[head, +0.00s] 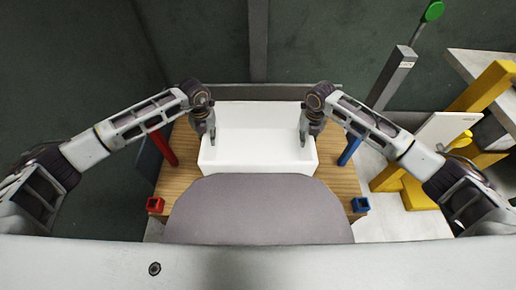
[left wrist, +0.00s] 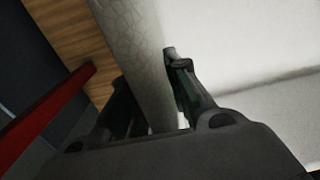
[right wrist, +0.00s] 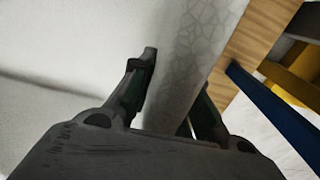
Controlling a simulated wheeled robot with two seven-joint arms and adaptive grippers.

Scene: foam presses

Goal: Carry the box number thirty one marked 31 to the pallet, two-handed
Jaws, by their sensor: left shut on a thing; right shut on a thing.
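A white open-topped box (head: 258,167) is in the middle of the head view, over a wooden surface. Its inside looks empty, and no number 31 can be read on it. My left gripper (head: 211,136) is shut on the box's left wall, one finger inside and one outside; the left wrist view shows the wall (left wrist: 143,45) between the fingers. My right gripper (head: 304,138) is shut likewise on the right wall, seen in the right wrist view (right wrist: 200,45). I cannot tell whether the box touches the wood or whether the wooden surface (head: 183,150) is the pallet.
A red bar (head: 164,148) and red socket (head: 155,204) are at the left of the wood. A blue bar (head: 349,151) and blue socket (head: 360,204) are at the right. Yellow machinery (head: 482,88) and a green-knobbed lever (head: 433,11) stand further right. Dark floor lies left.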

